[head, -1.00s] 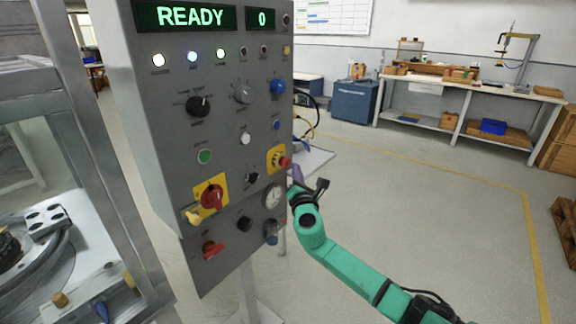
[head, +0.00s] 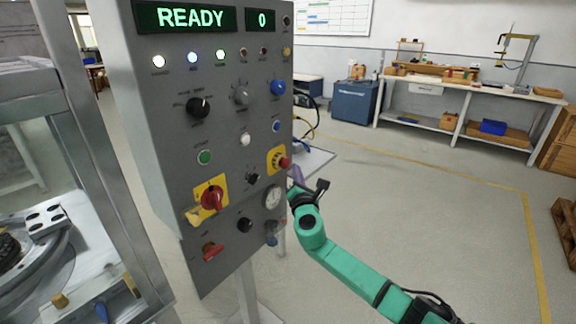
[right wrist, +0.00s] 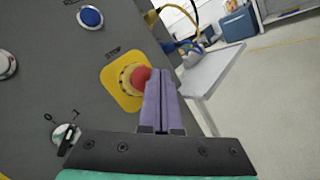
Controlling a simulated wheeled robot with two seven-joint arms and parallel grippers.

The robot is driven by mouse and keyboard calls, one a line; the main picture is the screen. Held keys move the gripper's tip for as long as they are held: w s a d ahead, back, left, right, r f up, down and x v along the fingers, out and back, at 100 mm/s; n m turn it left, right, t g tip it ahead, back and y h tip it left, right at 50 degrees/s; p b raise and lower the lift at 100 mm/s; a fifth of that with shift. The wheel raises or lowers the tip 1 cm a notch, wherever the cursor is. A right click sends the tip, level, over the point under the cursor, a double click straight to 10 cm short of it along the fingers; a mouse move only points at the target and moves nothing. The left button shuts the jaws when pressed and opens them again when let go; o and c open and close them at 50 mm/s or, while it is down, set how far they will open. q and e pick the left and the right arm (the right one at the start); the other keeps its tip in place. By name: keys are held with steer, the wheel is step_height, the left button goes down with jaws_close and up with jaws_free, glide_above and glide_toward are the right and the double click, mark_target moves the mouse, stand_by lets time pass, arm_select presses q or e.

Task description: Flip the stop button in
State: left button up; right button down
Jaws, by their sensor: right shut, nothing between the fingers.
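The stop button is a red mushroom cap (right wrist: 141,77) on a yellow plate (right wrist: 112,88), marked STOP in the right wrist view. In the head view, its red cap (head: 284,163) is on the right edge of the grey panel (head: 225,125). My right gripper (right wrist: 157,74) is shut and empty. Its purple fingers are beside the cap and overlap its right edge in the right wrist view; I cannot tell if they touch it. In the head view the right gripper (head: 297,173) is just below the button, partly hidden by its own wrist. My left gripper is not in view.
The panel also holds a red rotary switch (head: 212,198), a gauge (head: 273,197), a green button (head: 204,157) and several knobs. A pale shelf (right wrist: 205,80) juts out behind the panel. A machine frame (head: 95,150) stands at left. The floor at right is open.

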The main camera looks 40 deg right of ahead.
steer(key=shift+w, duration=0.1)
stand_by(0.7)
steer(key=shift+w+a, duration=0.15)
steer(key=shift+w, duration=0.2)
steer(key=shift+w+a+b, duration=0.15)
steer(key=shift+w+b, duration=0.3)
stand_by(0.7)
steer(key=shift+s, duration=0.1)
steer(key=shift+s+d, duration=0.25)
steer(key=shift+s, duration=0.55)
steer(key=s, duration=0.1)
steer(key=s+d, duration=0.1)
steer(key=s, duration=0.1)
steer(key=s+p, duration=0.1)
steer(key=shift+s+d, duration=0.25)
steer(key=shift+s, duration=0.15)
